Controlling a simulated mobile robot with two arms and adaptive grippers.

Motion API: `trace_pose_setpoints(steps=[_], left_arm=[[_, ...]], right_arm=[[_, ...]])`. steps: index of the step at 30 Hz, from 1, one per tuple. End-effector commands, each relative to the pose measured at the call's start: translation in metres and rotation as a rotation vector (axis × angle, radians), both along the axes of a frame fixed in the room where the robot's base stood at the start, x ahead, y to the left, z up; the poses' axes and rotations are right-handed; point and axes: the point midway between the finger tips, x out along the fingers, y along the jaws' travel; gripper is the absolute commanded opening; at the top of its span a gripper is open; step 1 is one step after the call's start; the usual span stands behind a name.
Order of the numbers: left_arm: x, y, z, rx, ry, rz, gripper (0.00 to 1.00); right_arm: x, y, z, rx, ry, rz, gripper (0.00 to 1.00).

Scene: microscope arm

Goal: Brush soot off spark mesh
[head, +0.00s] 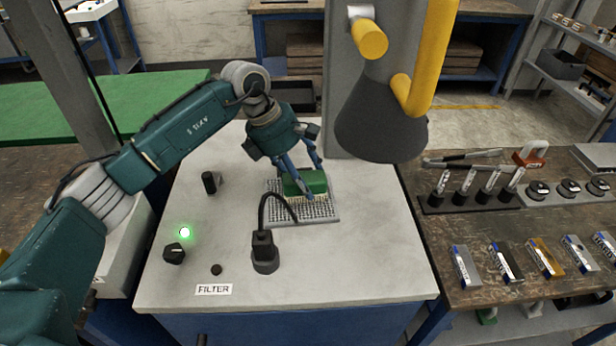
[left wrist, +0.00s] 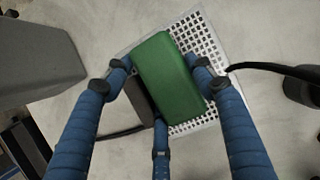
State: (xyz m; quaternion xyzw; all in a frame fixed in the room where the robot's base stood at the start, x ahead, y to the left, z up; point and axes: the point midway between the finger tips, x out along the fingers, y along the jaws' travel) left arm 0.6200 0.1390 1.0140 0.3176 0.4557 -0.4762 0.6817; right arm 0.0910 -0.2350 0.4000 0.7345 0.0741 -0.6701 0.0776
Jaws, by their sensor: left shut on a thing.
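The spark mesh (head: 322,214) is a pale perforated plate lying flat on the light grey cabinet top; it also shows in the left wrist view (left wrist: 205,42). A green block (head: 313,181), seemingly the brush, is over the mesh and covers part of it. My left gripper (head: 303,184) is shut on this block from above; in the left wrist view its blue fingers stand around the green block (left wrist: 170,80). A dark part shows beside the block there. My right gripper is not in view.
A black cable runs from a black socket (head: 264,254) up over the mesh. A dark hood (head: 380,120) with yellow handles hangs behind. A green lamp (head: 185,232), black knobs and a FILTER label (head: 213,289) are on the cabinet. Its right side is clear.

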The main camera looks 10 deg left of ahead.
Motion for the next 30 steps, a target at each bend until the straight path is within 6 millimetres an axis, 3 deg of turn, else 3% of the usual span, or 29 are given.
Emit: trace_pose_setpoints(steps=[6, 17, 30], left_arm=[[-0.005, 0.013, -0.002, 0.001, 0.002, 0.001, 0.34], [-0.006, 0.015, -0.001, 0.001, 0.002, 0.001, 0.34], [-0.014, 0.037, 0.000, 0.001, 0.002, 0.001, 0.34]], right_arm=[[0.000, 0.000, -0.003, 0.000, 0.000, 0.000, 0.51], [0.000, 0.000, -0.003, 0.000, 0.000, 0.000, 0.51], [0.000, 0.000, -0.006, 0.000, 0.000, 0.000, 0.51]])
